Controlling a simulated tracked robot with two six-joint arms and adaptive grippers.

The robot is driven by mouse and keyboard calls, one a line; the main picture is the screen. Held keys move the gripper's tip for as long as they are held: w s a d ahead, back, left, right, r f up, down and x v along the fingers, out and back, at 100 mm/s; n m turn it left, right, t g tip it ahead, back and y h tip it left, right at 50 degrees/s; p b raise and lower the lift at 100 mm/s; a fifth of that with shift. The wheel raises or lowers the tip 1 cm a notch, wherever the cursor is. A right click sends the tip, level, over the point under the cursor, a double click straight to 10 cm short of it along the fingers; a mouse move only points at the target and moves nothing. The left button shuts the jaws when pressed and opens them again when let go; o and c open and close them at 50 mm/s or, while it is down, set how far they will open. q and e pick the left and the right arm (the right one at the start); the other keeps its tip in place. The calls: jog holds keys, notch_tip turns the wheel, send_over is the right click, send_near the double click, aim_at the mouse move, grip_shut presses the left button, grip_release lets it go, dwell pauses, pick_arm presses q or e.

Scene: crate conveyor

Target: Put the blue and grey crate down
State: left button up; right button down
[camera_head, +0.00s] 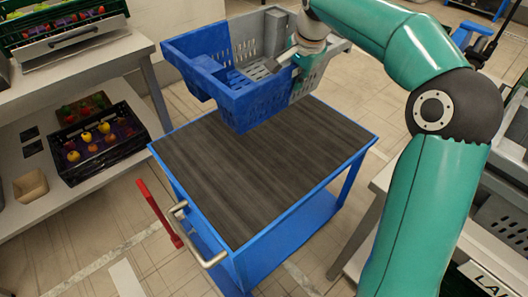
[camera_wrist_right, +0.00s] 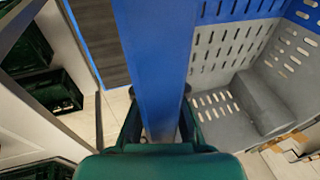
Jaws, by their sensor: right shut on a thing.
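The blue and grey crate (camera_head: 240,100) is in the air above the far part of the blue cart's dark top (camera_head: 250,180), tilted in the head view. It looks empty where its inside shows. My right gripper (camera_head: 290,58) is shut on the crate's wall. In the right wrist view the gripper's fingers (camera_wrist_right: 160,132) straddle the blue rim of the crate (camera_wrist_right: 152,60), with the grey slotted inside to the right. The cart's top is bare. My left gripper is not in view.
Shelves at the left hold a black crate of fruit (camera_head: 98,145) and a small cardboard box (camera_head: 30,186). A beige handle (camera_head: 205,255) and a red bar (camera_head: 160,215) are at the cart's near left. A grey table (camera_head: 380,185) stands at the right.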

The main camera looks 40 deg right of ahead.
pick_arm(q)
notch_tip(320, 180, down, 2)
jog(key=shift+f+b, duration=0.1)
jog(key=shift+b, duration=0.45)
pick_arm(e)
jog(key=shift+s+d+f, duration=0.3)
jog(key=shift+d+f, duration=0.1)
jog(key=shift+f, duration=0.2)
pick_arm(q)
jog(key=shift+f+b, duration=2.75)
jog(key=shift+b, duration=0.05)
pick_arm(e)
jog(key=shift+f, duration=9.8)
jog(key=shift+f, duration=0.3)
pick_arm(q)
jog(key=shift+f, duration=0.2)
pick_arm(e)
jog(key=c, duration=1.3)
grip_release()
